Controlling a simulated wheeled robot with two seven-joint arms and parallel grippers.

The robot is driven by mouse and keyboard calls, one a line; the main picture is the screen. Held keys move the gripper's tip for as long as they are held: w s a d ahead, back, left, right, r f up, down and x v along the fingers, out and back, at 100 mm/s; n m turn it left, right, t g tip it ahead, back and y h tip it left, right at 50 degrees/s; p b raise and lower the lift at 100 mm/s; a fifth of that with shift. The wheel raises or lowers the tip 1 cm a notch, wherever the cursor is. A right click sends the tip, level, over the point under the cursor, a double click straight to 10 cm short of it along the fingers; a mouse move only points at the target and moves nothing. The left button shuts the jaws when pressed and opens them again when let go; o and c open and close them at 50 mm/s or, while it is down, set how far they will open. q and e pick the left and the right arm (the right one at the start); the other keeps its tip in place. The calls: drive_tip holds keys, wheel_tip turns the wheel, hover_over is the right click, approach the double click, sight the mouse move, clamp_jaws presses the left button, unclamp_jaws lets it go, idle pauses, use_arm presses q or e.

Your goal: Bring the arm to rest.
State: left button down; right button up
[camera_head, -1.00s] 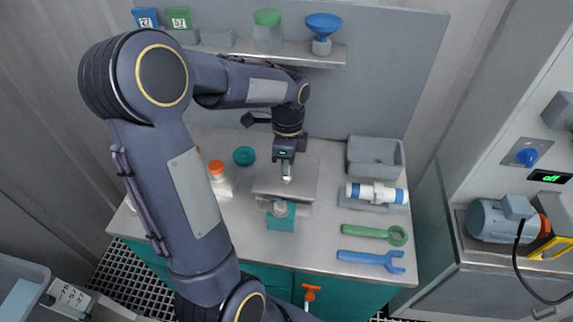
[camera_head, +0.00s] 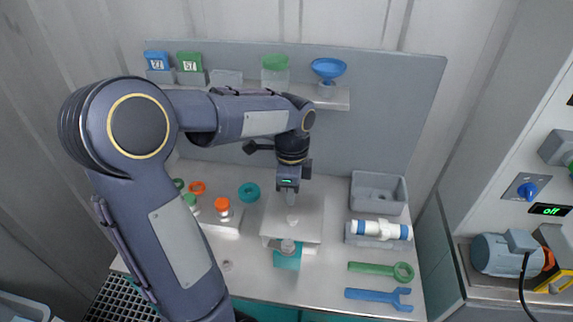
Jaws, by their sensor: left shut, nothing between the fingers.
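My left arm comes in from the left and bends across the bench. My left gripper (camera_head: 291,197) points down, shut and empty, above the light grey raised stand (camera_head: 308,222) in the middle of the bench. A small clear-topped piece on a teal block (camera_head: 287,260) is at the stand's front, a little below the gripper in the picture. I cannot tell the exact gap between the fingertips and the stand. My right gripper is not in view.
To the right are a grey bin (camera_head: 378,194), a white-and-blue cylinder (camera_head: 381,230), a green wrench (camera_head: 381,269) and a blue wrench (camera_head: 379,296). A shelf (camera_head: 248,93) at the back holds a blue funnel (camera_head: 328,68). Orange-capped (camera_head: 222,206) and green-capped vessels stand left. A pump (camera_head: 502,255) is far right.

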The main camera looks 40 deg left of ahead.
use_arm(q)
wheel_tip(320, 180, up, 7)
drive_tip(key=shift+w+d, duration=0.15)
drive_tip(key=shift+d, duration=0.15)
